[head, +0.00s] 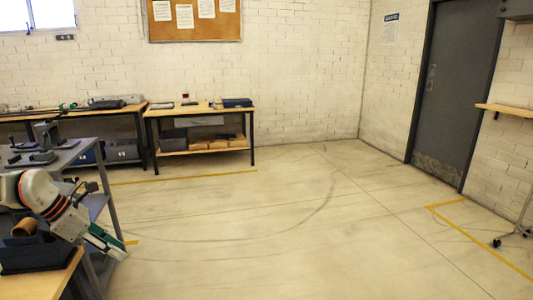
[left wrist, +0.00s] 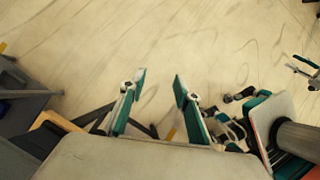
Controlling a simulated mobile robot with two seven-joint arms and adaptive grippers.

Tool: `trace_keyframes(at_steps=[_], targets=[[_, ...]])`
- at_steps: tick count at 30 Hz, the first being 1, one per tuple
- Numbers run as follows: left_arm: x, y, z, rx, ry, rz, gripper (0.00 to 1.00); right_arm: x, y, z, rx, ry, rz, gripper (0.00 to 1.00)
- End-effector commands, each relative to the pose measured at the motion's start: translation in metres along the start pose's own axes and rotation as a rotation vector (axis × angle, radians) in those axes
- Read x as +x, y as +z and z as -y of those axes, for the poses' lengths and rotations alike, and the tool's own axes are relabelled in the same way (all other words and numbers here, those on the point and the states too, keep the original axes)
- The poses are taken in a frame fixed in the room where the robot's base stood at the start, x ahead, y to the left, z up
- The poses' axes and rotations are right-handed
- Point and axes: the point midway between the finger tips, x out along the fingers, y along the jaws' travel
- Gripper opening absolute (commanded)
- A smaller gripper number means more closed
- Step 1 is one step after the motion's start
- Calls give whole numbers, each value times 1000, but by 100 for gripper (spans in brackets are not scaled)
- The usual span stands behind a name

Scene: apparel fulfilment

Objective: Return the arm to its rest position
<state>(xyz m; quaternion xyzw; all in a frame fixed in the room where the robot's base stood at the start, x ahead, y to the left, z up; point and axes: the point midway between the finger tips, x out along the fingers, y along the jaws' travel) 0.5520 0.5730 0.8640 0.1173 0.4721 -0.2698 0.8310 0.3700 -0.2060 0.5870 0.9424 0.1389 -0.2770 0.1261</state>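My left arm (head: 45,200) reaches in from the left in the head view, bent and pointing down to the right. My left gripper (head: 108,244) hangs by the front corner of a wooden-topped table. In the left wrist view, the left gripper (left wrist: 160,80) has its two teal fingers spread apart. Nothing is between them, only the pale floor beyond. My right arm is not in the head view. A small teal and metal part (left wrist: 305,68) at the right edge of the left wrist view may be my right gripper, but it is too small to tell.
A dark bin (head: 35,257) with a brown roll in it sits on the wooden-topped table (head: 45,284) beside my left arm. A grey metal shelf unit (head: 78,152) stands just behind. Workbenches (head: 170,112) line the back wall. The floor (head: 300,220) ahead and to the right is open.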

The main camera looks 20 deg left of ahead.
Motion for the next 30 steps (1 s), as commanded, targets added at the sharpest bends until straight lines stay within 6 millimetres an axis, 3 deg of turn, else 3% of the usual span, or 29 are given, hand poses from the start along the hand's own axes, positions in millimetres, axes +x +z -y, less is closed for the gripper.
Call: trace_keyframes(at_steps=[3,12,23,30], targets=[[41,-8,33,-207,-90,141,32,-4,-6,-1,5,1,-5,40],[120,-25,110,-803,-284,410,32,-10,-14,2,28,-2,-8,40],[184,-53,201,-1630,-471,593,32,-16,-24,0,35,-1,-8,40],[216,-79,272,-2222,-559,622,32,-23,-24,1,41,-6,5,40]])
